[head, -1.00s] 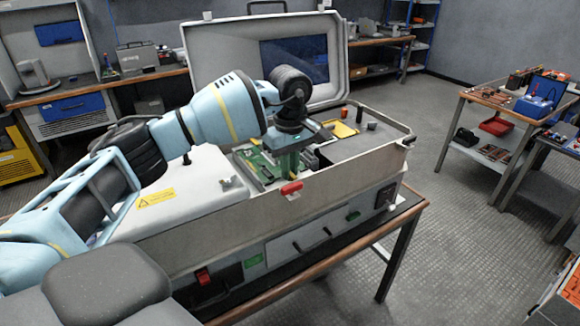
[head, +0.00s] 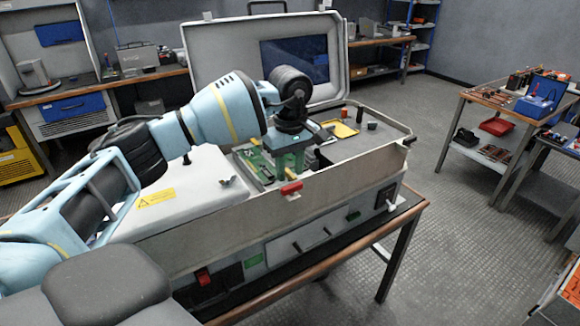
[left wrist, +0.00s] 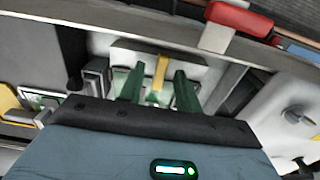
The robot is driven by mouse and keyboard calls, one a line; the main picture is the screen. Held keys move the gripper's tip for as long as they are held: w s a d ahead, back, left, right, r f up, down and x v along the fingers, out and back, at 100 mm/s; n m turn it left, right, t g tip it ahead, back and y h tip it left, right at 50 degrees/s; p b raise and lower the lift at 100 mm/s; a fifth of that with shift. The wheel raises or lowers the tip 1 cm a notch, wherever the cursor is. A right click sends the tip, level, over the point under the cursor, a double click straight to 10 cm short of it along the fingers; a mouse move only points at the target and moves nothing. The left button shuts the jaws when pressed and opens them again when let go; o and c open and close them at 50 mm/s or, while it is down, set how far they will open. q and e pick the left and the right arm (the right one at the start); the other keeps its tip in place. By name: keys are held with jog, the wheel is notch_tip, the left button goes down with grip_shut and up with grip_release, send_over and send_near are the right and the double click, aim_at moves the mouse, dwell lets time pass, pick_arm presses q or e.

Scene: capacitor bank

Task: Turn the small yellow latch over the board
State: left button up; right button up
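The yellow latch (left wrist: 161,72) shows in the left wrist view as a narrow strip on a pale block. My left gripper (left wrist: 158,88) has its two green fingers on either side of the latch, with gaps visible between them and it. In the head view, my left gripper (head: 291,168) points down into the open case, and its wrist and fingers hide most of the latch. The green board (head: 258,165) lies in the case just left of the fingers. My right gripper is in neither view.
The case's front wall (head: 340,177) stands close to the fingers, with a red clasp (head: 291,188) on it. A white cover (head: 185,185) lies to the left. The raised lid (head: 265,60) stands behind. A yellow piece (head: 341,130) sits farther back.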

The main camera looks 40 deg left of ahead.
aim_at(290, 173)
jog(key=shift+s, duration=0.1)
pick_arm(q)
jog(key=shift+r, duration=0.2)
notch_tip(290, 173, up, 6)
jog(key=shift+r, duration=0.7)
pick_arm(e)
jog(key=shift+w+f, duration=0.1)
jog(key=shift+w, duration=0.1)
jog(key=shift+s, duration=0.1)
